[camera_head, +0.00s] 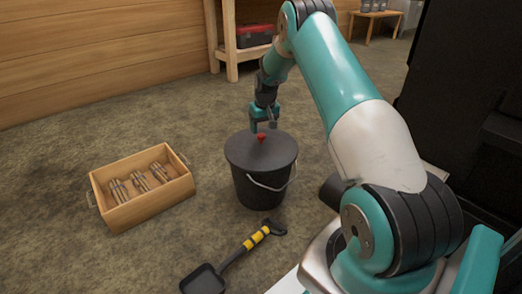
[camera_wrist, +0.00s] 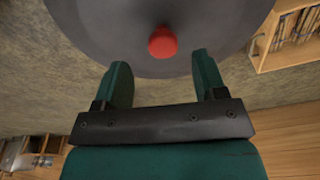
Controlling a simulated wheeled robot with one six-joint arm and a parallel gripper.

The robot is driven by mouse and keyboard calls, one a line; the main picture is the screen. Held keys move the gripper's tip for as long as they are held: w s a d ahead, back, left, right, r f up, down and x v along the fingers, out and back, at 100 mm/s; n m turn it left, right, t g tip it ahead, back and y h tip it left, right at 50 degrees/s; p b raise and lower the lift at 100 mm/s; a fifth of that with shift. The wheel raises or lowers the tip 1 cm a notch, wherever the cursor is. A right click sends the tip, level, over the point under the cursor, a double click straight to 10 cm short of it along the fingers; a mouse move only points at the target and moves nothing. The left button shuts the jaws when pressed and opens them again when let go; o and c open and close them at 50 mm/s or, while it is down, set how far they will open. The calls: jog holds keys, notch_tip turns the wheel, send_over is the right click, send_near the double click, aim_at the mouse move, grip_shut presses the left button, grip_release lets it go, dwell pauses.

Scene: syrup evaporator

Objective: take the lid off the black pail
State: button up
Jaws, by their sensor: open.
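The black pail (camera_head: 260,187) stands upright on the floor in the head view, with a wire handle hanging at its front right. Its dark grey lid (camera_head: 245,153) sits on top and has a red knob (camera_head: 261,138) at the middle. The lid (camera_wrist: 105,35) and the red knob (camera_wrist: 162,42) also show in the wrist view. My gripper (camera_head: 264,127) is open and empty just above the lid, close to the knob. In the wrist view my gripper's two fingers (camera_wrist: 161,72) point toward the knob, which lies beyond the fingertips and between their lines.
A wooden crate (camera_head: 155,210) with bundles of small metal pieces stands left of the pail. A black shovel (camera_head: 235,258) with a yellow-banded handle lies in front. A wooden shelf (camera_head: 232,72) with a red box (camera_head: 254,36) is behind. A large black body stands at right.

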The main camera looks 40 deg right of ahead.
aim_at(261, 135)
jog(key=f+b, duration=0.3)
jog(key=w+f+b, duration=0.1)
jog(key=f, duration=0.1)
jog(key=shift+f+b, duration=0.15)
jog(key=shift+b, duration=0.15)
jog(key=c, duration=1.2)
